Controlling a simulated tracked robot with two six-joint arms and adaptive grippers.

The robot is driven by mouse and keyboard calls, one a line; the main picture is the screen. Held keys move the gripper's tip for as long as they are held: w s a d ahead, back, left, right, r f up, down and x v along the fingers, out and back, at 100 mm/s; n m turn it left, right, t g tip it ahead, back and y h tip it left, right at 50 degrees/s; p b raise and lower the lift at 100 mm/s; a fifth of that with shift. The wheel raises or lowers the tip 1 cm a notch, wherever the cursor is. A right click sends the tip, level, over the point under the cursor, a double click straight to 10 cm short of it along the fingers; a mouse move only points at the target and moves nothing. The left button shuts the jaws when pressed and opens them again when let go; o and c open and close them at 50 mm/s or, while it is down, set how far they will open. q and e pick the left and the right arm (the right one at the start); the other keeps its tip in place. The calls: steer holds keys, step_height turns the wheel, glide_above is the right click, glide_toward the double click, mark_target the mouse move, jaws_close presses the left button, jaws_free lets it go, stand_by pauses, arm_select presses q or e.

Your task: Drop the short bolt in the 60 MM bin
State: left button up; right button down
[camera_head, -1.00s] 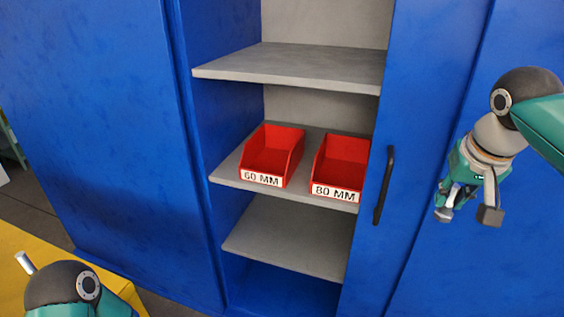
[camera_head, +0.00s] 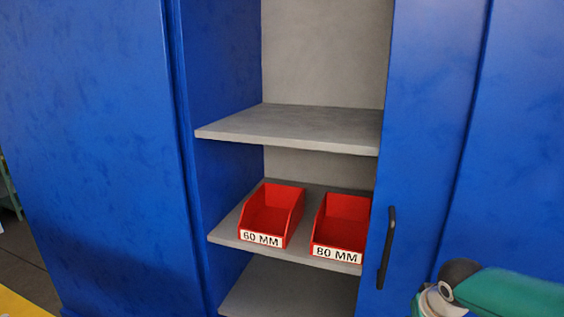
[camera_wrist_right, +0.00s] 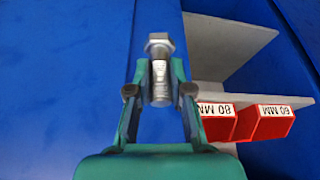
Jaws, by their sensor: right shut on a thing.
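The red 60 MM bin (camera_head: 269,211) stands on the middle grey shelf, left of the 80 MM bin, and looks empty. It also shows in the right wrist view (camera_wrist_right: 271,127), at the right. My right gripper (camera_wrist_right: 159,90) is shut on a silver bolt (camera_wrist_right: 159,72), with the hex head beyond the fingertips. No other bolt is in view to compare its length. The gripper is apart from the bins, to one side of them. In the head view only part of my right arm shows at lower right. My left gripper is out of view.
The red 80 MM bin (camera_head: 341,228) stands beside the 60 MM bin. An upper shelf (camera_head: 296,128) hangs over both. The blue cabinet door (camera_head: 430,130) with a black handle (camera_head: 386,248) is right of the opening. The space in front of the bins is clear.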

steer(key=w+a+f+n, duration=0.1)
steer(key=a+f, duration=0.7)
steer(key=f, duration=0.3)
steer(key=shift+n+y, duration=0.3)
steer(key=shift+w+r, duration=0.1)
